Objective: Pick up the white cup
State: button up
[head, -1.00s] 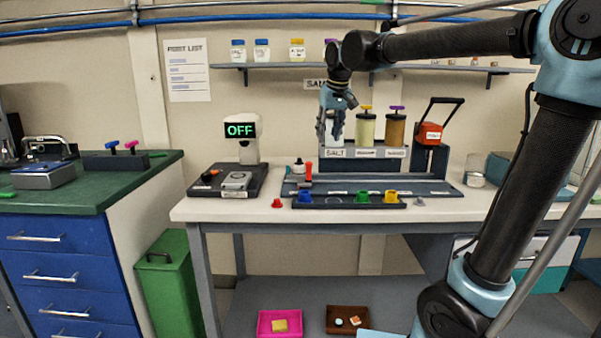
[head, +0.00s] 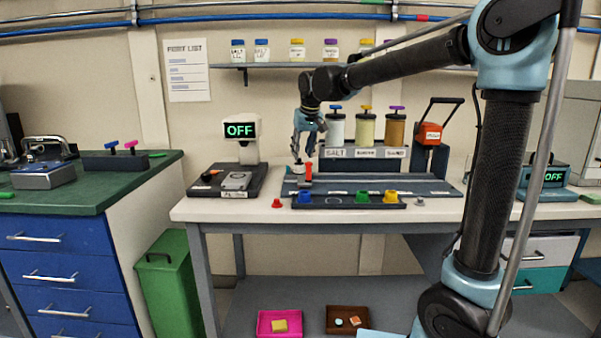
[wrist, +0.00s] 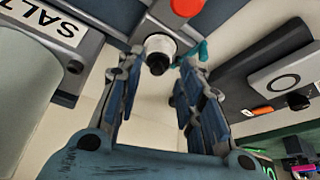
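A small white piece with a dark top, seemingly the white cup (head: 298,168), stands at the left end of the grey rail fixture (head: 400,187) on the table. It also shows in the wrist view (wrist: 158,44), ahead of and roughly between my fingers, nearer the left one. My gripper (head: 303,157) points down just above it, and in the wrist view my gripper (wrist: 166,75) has its fingers apart with nothing between the pads. In the head view the fingers partly overlap the piece, so I cannot tell whether they touch it.
A red upright handle (head: 308,173) stands close to the right of the white piece. Dispenser jars (head: 365,130) stand behind. A scale reading OFF (head: 240,130) is at left.

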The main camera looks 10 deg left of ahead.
aim_at(300, 163)
jog(key=shift+x, duration=3.35)
jog(key=c, duration=0.7)
